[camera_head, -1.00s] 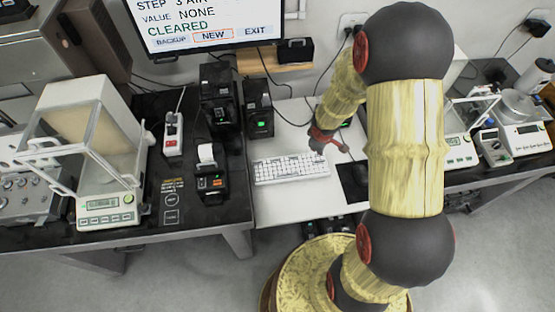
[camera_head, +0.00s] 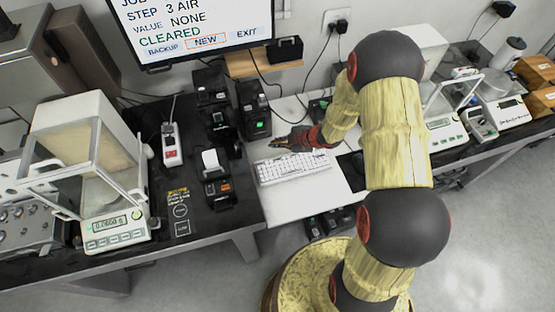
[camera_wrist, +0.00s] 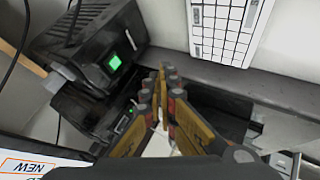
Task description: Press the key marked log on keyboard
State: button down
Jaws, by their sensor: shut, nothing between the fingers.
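The white keyboard (camera_head: 293,167) lies on the white table in the middle of the head view. In the wrist view part of the keyboard (camera_wrist: 228,22) shows at the top right. The markings on its keys are too small to read, so I cannot tell which key is log. My gripper (camera_head: 278,143) is shut and empty, just above and behind the keyboard's back edge in the head view, apart from the keys as far as I can tell. In the wrist view the gripper fingers (camera_wrist: 166,88) are together, pointing between the keyboard and a black device.
A monitor (camera_head: 190,30) at the back reads CLEARED, with NEW outlined. Black devices with green lights (camera_head: 254,110) stand left of the keyboard. A label printer (camera_head: 214,180) and a glass-walled balance (camera_head: 115,225) stand further left. Another balance (camera_head: 445,125) stands right, beyond my arm.

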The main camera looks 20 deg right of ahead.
jog(key=shift+f, duration=0.1)
jog(key=b, duration=0.7)
send_over(277, 161)
notch_tip(277, 161, down, 7)
jog(key=shift+f+b, duration=0.35)
jog(key=shift+f, duration=0.5)
jog(key=shift+f, duration=0.1)
dwell(0.4)
jog(key=shift+f, duration=0.3)
jog(key=shift+f+b, duration=0.35)
dwell(0.6)
dwell(0.4)
jog(key=shift+r+p, duration=0.8)
